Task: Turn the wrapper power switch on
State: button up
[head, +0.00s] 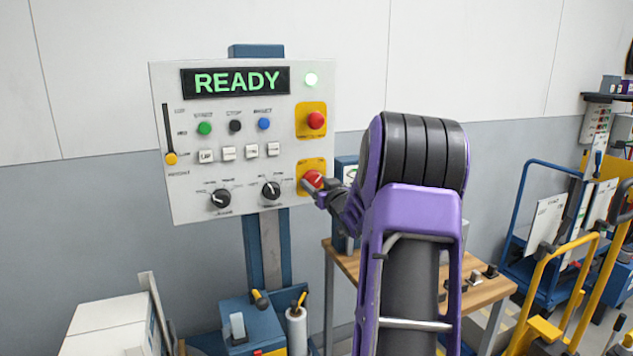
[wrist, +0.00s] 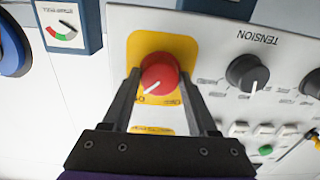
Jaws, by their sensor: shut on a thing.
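The power switch is a red rotary knob (head: 313,179) on a yellow plate (head: 304,168) at the lower right of the white control panel (head: 240,180). In the wrist view the red knob (wrist: 159,70) sits between the two dark fingers of my gripper (wrist: 159,82), which are shut on it. The wrist view looks upside down; there the knob's white line points to the lower left, towards a small mark on the plate. In the head view my gripper (head: 317,188) reaches the knob from the right and partly hides it. The panel display (head: 238,82) reads READY in green.
A green-white lamp (head: 311,79) glows at the panel's top right. A red button (head: 316,120) sits above the switch, and black dials (head: 271,189) are to its left. A wooden bench (head: 480,290) stands below my arm; carts (head: 545,225) stand at right.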

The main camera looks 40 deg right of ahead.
jog(key=shift+m, duration=0.3)
jog(key=o, duration=1.4)
jog(key=v, duration=1.7)
jog(key=shift+s+b, duration=0.25)
jog(key=shift+b, duration=0.1)
